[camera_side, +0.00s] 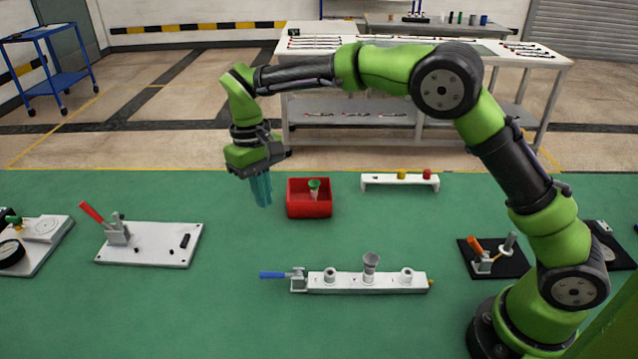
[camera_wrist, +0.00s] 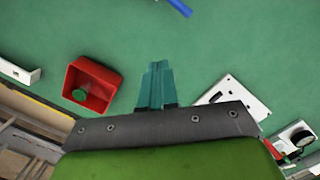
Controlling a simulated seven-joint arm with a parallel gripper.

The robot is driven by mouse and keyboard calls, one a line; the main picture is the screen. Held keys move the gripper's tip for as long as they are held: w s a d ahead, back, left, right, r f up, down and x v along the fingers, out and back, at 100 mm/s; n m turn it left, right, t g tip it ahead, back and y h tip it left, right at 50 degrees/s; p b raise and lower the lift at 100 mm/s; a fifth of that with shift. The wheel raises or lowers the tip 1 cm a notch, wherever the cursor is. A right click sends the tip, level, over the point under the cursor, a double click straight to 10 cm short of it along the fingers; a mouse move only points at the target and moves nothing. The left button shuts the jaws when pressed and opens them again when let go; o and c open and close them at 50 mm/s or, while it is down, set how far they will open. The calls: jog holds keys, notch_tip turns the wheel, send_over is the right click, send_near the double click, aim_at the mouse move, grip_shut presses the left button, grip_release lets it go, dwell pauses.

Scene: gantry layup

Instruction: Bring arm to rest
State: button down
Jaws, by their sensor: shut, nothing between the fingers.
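My gripper (camera_side: 262,190) hangs from the green and black arm, fingers pointing down above the green table (camera_side: 230,312). Its teal fingers are together with nothing between them; they also show in the wrist view (camera_wrist: 156,84). In the side view the fingertips are just left of a red bin (camera_side: 309,206) and apart from it. The red bin also shows in the wrist view (camera_wrist: 84,101), left of the fingers. A green funnel-like piece (camera_side: 314,186) is in the bin.
A white block (camera_side: 388,288) with a grey funnel and blue-handled clamp stands in front. A white plate (camera_side: 150,255) with a red-handled clamp lies left. A white rack (camera_side: 385,182) with yellow and red pieces stands behind. A black plate (camera_side: 480,268) with an orange-handled clamp lies right.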

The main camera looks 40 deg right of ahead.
jog(key=s+d+r+m+t, duration=0.1)
jog(key=s+d+r+t, duration=0.2)
jog(key=s, duration=0.5)
jog(key=s+d+r+m+t+y, duration=0.1)
jog(key=s+d+r+t, duration=0.1)
jog(key=s+d, duration=0.4)
jog(key=s+d+r+m+t+y, duration=0.1)
jog(key=s+d+r+m+t, duration=0.1)
jog(key=s, duration=0.7)
notch_tip(320, 180, up, 3)
jog(key=shift+s+d+f+t, duration=0.2)
jog(key=shift+s+d+t, duration=0.15)
jog(key=shift+d+t, duration=0.65)
jog(key=shift+d, duration=0.2)
